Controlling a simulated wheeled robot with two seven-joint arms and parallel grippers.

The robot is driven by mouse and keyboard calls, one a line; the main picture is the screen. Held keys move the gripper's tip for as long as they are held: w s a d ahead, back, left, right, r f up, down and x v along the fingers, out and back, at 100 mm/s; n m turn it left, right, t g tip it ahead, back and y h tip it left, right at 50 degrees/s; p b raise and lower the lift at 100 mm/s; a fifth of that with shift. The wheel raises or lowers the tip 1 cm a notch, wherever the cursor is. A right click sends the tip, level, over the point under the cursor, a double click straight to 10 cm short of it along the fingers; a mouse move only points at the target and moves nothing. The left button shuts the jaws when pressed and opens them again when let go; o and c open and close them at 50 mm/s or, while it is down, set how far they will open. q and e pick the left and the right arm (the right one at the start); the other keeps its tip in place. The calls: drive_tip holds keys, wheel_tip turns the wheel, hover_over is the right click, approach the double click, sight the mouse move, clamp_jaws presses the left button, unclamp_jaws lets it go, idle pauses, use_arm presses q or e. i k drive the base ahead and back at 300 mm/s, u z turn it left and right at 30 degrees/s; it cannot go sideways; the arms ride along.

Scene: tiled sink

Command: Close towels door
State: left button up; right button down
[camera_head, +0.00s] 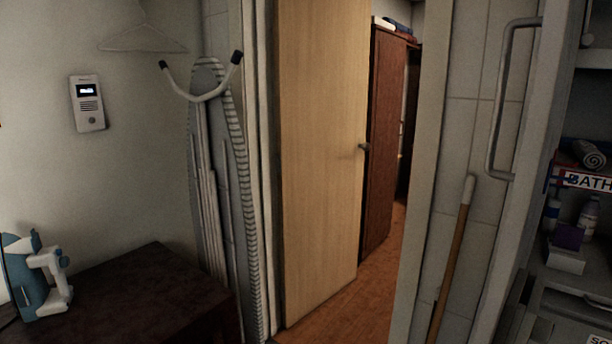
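A grey door (549,100) with a long metal bar handle (501,95) stands open at the right, seen nearly edge-on. It is beside an open shelf unit (597,57), where a rolled towel (589,154) lies above a sign reading "BATH" (588,181). I cannot tell for certain that this is the towels door, as no towels label shows on it. The right side of the shelves is cut off by the frame. Neither of my grippers shows in this view.
A wooden room door (322,150) stands open onto a room with a dark wardrobe (386,140). A broom handle (455,245) leans near the grey door.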

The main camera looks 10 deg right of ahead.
sight(511, 308)
drive_tip(key=z, duration=0.15)
drive_tip(key=i, duration=0.8)
drive_tip(key=z, duration=2.3)
drive_tip(key=k, duration=0.4)
drive_tip(key=z, duration=0.3)
